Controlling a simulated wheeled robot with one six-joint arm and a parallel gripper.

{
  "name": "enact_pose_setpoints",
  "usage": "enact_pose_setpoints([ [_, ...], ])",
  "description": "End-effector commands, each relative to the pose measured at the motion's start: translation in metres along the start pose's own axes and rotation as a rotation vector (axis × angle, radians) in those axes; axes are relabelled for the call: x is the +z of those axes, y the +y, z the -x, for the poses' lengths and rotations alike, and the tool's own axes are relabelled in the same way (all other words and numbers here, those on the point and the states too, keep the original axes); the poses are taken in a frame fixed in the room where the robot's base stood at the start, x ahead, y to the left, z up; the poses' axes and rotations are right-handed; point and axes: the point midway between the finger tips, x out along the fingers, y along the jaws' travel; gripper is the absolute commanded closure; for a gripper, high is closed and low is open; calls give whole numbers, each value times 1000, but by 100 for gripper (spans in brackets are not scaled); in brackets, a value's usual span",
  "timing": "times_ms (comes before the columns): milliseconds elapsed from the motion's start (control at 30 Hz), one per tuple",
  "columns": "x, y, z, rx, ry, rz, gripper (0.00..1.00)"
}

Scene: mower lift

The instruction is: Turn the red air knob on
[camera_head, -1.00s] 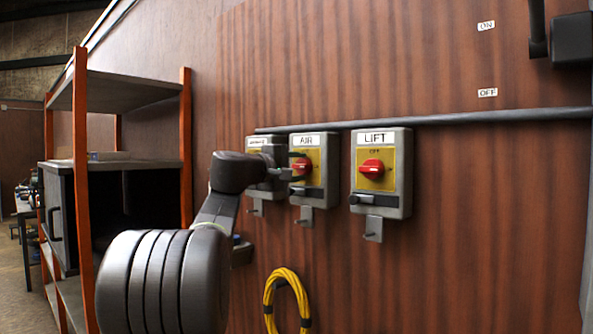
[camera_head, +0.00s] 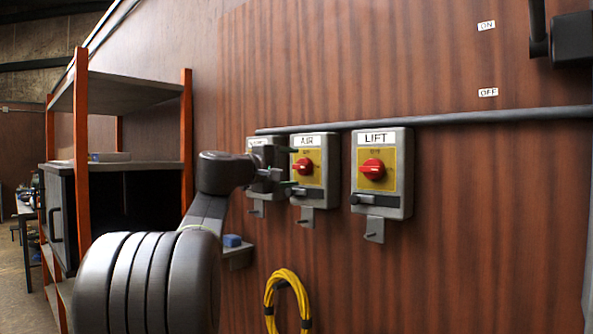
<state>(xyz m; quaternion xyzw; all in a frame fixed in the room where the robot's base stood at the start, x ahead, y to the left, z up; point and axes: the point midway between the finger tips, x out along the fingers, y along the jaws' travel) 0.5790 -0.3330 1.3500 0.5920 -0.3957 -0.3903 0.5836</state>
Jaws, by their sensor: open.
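The red air knob (camera_head: 303,167) sits on the yellow plate of the grey AIR box (camera_head: 319,196), the middle of three boxes on the wood wall. Its exact angle is too small to read. My gripper (camera_head: 289,169) is open and empty, just left of the knob, its fingertips pointing at the AIR box. The fingers overlap the box's left edge in the picture; whether they touch it I cannot tell.
The LIFT box (camera_head: 404,180) with its own red knob (camera_head: 372,169) is to the right. A third box (camera_head: 257,141) is partly hidden behind my gripper. A pipe (camera_head: 480,117) runs above. A yellow hose (camera_head: 286,276) hangs below. An orange-posted shelf (camera_head: 187,150) stands left.

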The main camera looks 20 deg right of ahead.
Motion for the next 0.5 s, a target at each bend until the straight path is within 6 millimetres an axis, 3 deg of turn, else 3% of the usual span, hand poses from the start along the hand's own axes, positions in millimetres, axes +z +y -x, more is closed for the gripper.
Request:
enact_pose_setpoints([
  [300,-1,-1,74,0,4,-2,36],
  [500,-1,0,100,-1,2,-1,36],
])
